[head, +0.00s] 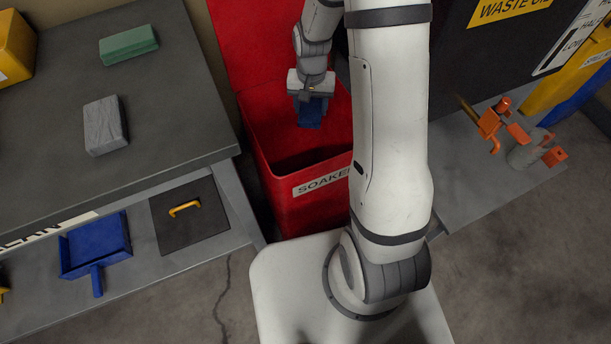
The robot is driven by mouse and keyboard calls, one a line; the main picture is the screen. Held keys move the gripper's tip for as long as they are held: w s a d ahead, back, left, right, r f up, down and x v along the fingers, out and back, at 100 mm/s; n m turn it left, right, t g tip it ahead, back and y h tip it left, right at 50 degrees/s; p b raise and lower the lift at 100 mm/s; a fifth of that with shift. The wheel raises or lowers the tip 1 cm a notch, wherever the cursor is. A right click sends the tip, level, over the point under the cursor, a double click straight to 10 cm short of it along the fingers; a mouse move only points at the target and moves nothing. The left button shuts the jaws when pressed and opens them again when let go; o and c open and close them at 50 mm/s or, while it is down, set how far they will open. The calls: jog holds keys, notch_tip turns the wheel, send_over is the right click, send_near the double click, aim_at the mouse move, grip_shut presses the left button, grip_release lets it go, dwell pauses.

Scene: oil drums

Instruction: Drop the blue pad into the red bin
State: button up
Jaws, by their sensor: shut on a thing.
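The blue pad (310,114) hangs below my gripper (312,97), which is shut on its upper edge. The red bin (283,198) stands open in the middle of the head view, its lid (245,40) tilted up behind the opening. A white label on its front partly reads "SOAKE", and my arm covers the rest. The pad and gripper show in front of the bin's opening. I cannot tell exactly how high the pad is relative to the rim. My arm hides the right part of the bin.
A grey bench (180,120) at left bears a green pad (128,45) and a grey pad (105,125). Its lower shelf holds a blue dustpan (95,247) and a dark plate with a yellow handle (185,208). At right, orange clamp-like parts (492,125) lie on a grey surface.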

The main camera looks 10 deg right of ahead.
jog(key=o, duration=1)
jog(key=shift+o, duration=0.2)
jog(key=shift+r+p, duration=0.9)
jog(key=shift+r, duration=2.95)
jog(key=s+r+n+t+p, duration=0.1)
jog(key=s+r+n+p, duration=0.1)
jog(key=s+r+p, duration=0.5)
jog(key=s+r+n+t+p, duration=0.1)
jog(key=s+r+p, duration=0.7)
jog(key=r, duration=1.4)
jog(key=s, duration=0.4)
jog(key=shift+s+r+n+t, duration=0.2)
jog(key=shift+s+n+t, duration=0.1)
jog(key=shift+s+n, duration=0.1)
jog(key=shift+d, duration=0.1)
jog(key=shift+c, duration=0.5)
